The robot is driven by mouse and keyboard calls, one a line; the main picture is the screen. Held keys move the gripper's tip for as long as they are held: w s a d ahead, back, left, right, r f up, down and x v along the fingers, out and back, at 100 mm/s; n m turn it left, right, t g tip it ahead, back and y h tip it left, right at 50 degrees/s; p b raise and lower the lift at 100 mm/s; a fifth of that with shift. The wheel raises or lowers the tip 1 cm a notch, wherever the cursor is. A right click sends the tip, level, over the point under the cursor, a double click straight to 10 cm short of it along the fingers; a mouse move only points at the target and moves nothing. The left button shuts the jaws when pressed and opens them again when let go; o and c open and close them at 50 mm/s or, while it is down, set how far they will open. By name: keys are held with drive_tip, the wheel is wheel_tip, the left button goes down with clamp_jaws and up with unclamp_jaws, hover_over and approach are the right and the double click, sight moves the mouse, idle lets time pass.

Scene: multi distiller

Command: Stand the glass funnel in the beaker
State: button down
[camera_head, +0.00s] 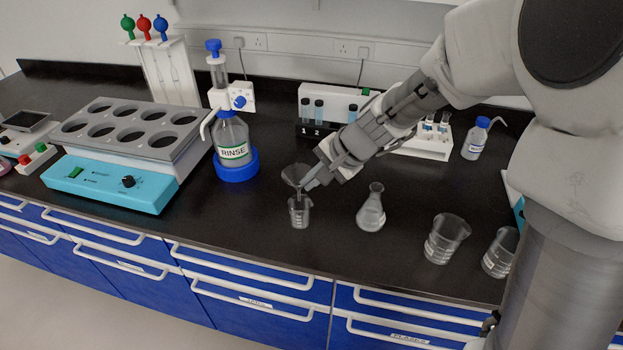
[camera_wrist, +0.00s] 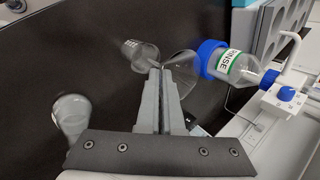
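The glass funnel (camera_head: 294,175) is upright above the small beaker (camera_head: 299,215), its wide mouth up and its stem pointing down at the beaker's opening. My gripper (camera_head: 309,185) reaches in from the right and is shut on the funnel at its stem, just above the beaker rim. In the wrist view my gripper (camera_wrist: 160,72) has its fingertips together at the funnel (camera_wrist: 182,68), with the small beaker (camera_wrist: 140,54) close by on the left. The stem tip looks to be at or inside the beaker's mouth; how deep I cannot tell.
A conical flask (camera_head: 371,212) stands right of the small beaker; it also shows in the wrist view (camera_wrist: 72,115). Two larger beakers (camera_head: 446,240) (camera_head: 500,254) stand further right. The rinse bottle (camera_head: 233,145) in its blue holder is behind left. The bench front left of the beaker is clear.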

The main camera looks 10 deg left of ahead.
drive_tip(key=shift+f+b, duration=2.9)
drive_tip(key=shift+f, duration=0.05)
drive_tip(key=c, duration=1)
unclamp_jaws()
drive_tip(key=shift+s, duration=0.1)
drive_tip(key=shift+f, duration=0.1)
drive_tip(key=shift+d, duration=0.1)
drive_tip(key=p+v, duration=0.3)
drive_tip(key=v, duration=1.4)
drive_tip(key=shift+r, duration=0.45)
